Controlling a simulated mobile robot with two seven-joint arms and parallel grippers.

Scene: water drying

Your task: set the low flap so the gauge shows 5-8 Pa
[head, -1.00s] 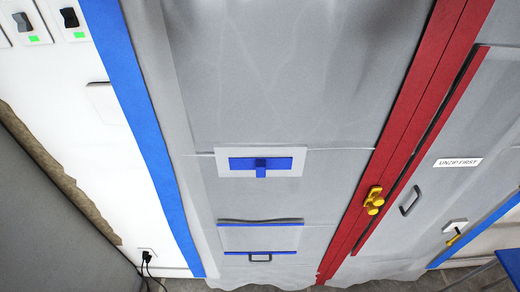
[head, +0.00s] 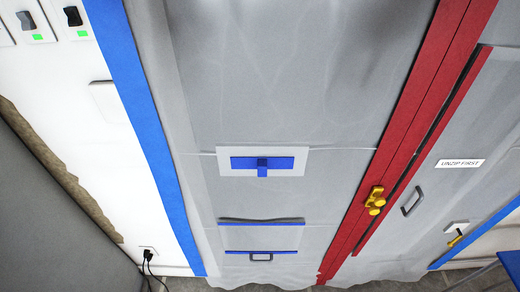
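The low flap (head: 262,237) is a grey panel near the bottom of the plastic sheet, with blue strips along its top and bottom edges. A small dark handle (head: 261,257) sits just under its lower strip. Above it is a white plate (head: 228,155) with a blue bar and a short blue tab (head: 262,168) at its middle. No gauge shows in this view. Neither gripper is in view.
A grey plastic sheet (head: 290,70) fills the middle, edged by blue tape (head: 140,120). Red zip strips (head: 415,110) with a yellow pull (head: 375,201) run down the right, near an "UNZIP FIRST" label (head: 460,163). A black plug and cable (head: 148,257) are low left.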

